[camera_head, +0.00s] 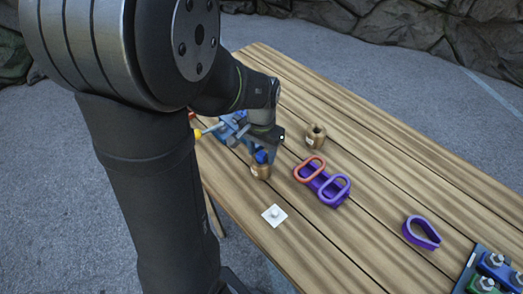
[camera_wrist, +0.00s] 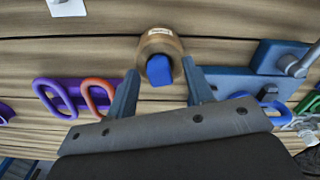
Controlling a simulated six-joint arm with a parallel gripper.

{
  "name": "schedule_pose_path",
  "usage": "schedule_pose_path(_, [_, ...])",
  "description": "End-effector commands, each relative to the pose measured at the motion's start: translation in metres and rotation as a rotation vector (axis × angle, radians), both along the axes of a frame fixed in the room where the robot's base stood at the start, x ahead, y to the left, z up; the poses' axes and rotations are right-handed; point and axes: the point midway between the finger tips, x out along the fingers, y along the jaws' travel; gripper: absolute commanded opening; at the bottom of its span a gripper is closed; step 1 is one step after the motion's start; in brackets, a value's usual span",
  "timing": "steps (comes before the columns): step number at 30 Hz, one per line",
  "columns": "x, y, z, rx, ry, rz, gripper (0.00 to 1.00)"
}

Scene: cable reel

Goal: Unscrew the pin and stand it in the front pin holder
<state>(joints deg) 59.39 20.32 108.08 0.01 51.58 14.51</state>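A blue pin (camera_wrist: 159,71) stands with its flat head up in a brass pin holder (camera_wrist: 162,38), which bears a small label that I cannot read. In the head view the pin (camera_head: 261,156) and this holder (camera_head: 261,172) show just below my gripper (camera_head: 264,146). A second brass pin holder (camera_head: 316,136) stands to the right, farther back. In the wrist view my gripper (camera_wrist: 160,67) is open, one finger on each side of the pin head, with visible gaps to it. How deep the pin sits is hidden.
A blue fixture (camera_head: 233,128) with grey fittings lies beside the gripper, partly hidden by my arm. Red and purple links (camera_head: 326,186) lie to the right, a purple loop (camera_head: 422,232) farther off. A white plate (camera_head: 274,215) is in front. The wooden table (camera_head: 375,190) has free room between them.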

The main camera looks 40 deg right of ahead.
Motion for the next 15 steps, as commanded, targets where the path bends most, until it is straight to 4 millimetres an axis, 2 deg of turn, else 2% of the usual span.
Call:
schedule_pose_path(8, [0.000,0.000,0.006,-0.001,0.000,0.000,0.47])
schedule_pose_path(11, [0.000,-0.001,0.020,-0.004,-0.002,0.000,0.47])
schedule_pose_path(15, [0.000,-0.001,0.051,-0.005,-0.002,0.000,0.47])
